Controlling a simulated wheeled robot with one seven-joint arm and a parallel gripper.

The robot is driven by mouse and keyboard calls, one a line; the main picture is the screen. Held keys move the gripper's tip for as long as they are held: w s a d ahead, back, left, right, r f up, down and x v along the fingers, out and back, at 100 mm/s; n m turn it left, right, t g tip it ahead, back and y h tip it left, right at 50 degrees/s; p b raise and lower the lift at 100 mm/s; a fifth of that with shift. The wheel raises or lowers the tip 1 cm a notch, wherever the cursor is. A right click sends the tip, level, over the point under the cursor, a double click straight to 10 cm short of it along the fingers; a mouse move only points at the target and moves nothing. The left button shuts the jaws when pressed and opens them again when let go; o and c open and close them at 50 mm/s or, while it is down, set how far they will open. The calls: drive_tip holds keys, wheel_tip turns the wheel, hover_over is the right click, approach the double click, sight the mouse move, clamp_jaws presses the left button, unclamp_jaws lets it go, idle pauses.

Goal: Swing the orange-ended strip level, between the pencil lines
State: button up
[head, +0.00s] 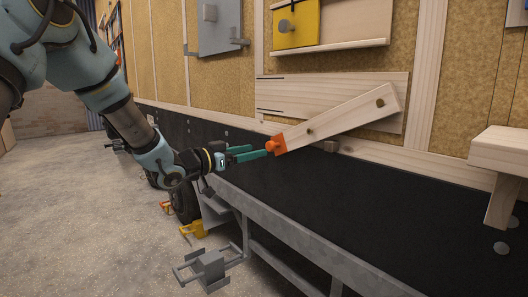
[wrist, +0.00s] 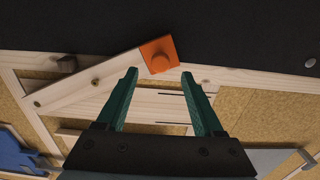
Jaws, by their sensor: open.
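The wooden strip (head: 340,116) slants on a pale backing board (head: 300,92), its orange end (head: 280,145) low at the left and its other end higher at the right. The orange end has a round knob and also shows in the wrist view (wrist: 160,55). Two dark pencil lines (head: 270,110) mark the board's left part, above the orange end. My gripper (head: 266,153) is open, its green fingertips just short of the orange end, which lies between them in the wrist view. I cannot tell if they touch it.
A small wooden block (head: 328,146) sits just below the strip. A black panel (head: 330,190) runs below the board, with a grey metal rail (head: 290,245) in front. A wooden shelf (head: 500,150) juts out at the right. A yellow box (head: 296,25) hangs above.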

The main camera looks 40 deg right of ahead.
sight(268, 147)
drive_tip(key=d, duration=0.5)
drive_tip(key=shift+s, duration=0.1)
clamp_jaws()
idle(0.5)
idle(0.8)
